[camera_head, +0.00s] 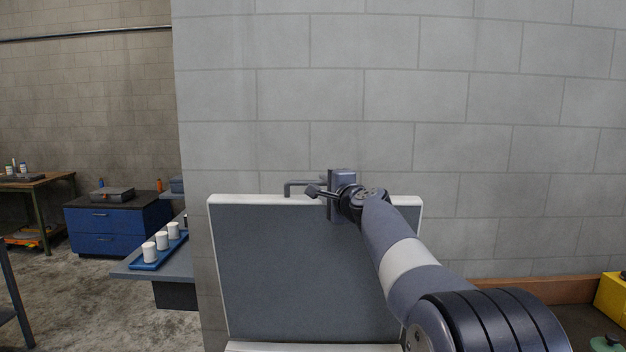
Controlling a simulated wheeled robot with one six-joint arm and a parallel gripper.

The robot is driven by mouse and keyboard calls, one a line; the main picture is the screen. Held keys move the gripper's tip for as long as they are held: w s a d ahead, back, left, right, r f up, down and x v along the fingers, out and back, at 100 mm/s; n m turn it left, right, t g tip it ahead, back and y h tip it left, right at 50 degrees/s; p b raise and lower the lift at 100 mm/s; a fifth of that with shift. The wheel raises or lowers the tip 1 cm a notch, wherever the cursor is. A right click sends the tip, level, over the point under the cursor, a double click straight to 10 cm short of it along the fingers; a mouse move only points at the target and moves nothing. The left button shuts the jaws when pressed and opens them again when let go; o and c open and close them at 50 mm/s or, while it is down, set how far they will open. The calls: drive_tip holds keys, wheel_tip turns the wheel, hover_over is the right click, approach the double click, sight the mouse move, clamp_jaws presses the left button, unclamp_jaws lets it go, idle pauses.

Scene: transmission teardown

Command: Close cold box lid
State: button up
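The cold box lid (290,270) stands upright in front of the block wall, its grey inner panel framed by a white rim. A white edge of the cold box (310,347) shows at the bottom, below the lid. A thin grey bar handle (297,184) rises from the lid's top rim. My gripper (316,190) is at the lid's top edge, at the right end of the handle. My arm reaches in from the lower right and covers the lid's right part. The fingertips are small and overlap the handle, so their grip is unclear.
A grey bench (125,270) with several white cups on a blue tray (146,265) stands left of the lid. A blue cabinet (98,242) and a wooden table (40,183) are farther back. A yellow object (612,295) sits at the right edge. The block wall is close behind the lid.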

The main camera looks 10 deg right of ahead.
sight(316, 183)
drive_tip(key=x, duration=0.2)
drive_tip(key=p+x, duration=0.1)
drive_tip(key=x, duration=0.1)
drive_tip(key=shift+w+a+r+p, duration=0.15)
drive_tip(key=shift+r+p, duration=0.05)
drive_tip(key=shift+p, duration=0.1)
drive_tip(key=shift+p+x, duration=0.3)
drive_tip(key=shift+x, duration=0.5)
drive_tip(key=shift+f, duration=0.15)
drive_tip(key=shift+c, duration=0.3)
clamp_jaws()
